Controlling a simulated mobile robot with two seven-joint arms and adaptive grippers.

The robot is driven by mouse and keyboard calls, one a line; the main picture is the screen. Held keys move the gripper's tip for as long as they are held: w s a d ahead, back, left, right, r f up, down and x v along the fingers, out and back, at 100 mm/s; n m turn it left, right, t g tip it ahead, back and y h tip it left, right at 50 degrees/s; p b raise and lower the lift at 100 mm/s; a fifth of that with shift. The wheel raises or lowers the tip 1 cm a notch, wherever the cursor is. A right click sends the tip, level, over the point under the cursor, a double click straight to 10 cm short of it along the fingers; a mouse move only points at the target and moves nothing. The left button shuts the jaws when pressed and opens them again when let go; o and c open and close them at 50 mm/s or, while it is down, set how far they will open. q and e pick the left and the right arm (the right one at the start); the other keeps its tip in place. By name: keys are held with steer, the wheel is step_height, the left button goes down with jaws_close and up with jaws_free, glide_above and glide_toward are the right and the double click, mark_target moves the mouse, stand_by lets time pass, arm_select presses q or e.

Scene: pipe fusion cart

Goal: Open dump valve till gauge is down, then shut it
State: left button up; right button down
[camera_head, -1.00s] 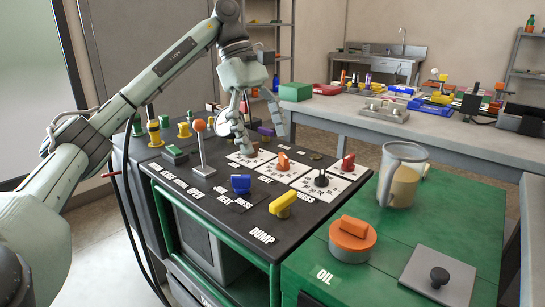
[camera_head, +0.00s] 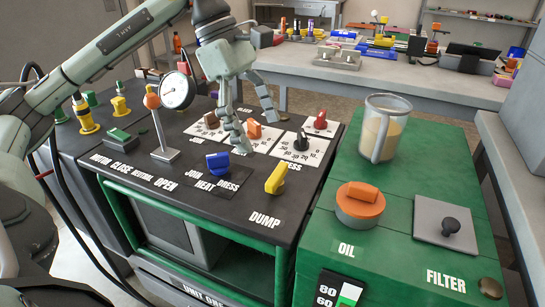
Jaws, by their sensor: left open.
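The yellow dump handle (camera_head: 276,177) stands on the black panel of the cart (camera_head: 200,212), just behind the DUMP label. It points obliquely away from me. The round white-faced gauge (camera_head: 177,91) stands at the panel's back left; its needle is too small to read. My left gripper (camera_head: 258,137) is open and empty, with its fingers pointing down over the white dial plates. It is behind and a little left of the yellow handle, apart from it. My right gripper is not in view.
A blue knob (camera_head: 217,162) and an orange-topped lever (camera_head: 156,118) stand left of the yellow handle. Orange, black and red knobs sit behind it. To the right, a green top holds a pitcher (camera_head: 384,128), an orange OIL cap (camera_head: 360,203) and a FILTER plate (camera_head: 449,222).

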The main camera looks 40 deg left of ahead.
mark_target(277, 172)
arm_select(q)
steer(key=x, duration=0.7)
steer(key=shift+s+d, duration=0.1)
steer(key=shift+s, duration=0.05)
steer(key=shift+d+f, duration=0.15)
steer(key=shift+f, duration=0.25)
steer(key=shift+c, duration=0.2)
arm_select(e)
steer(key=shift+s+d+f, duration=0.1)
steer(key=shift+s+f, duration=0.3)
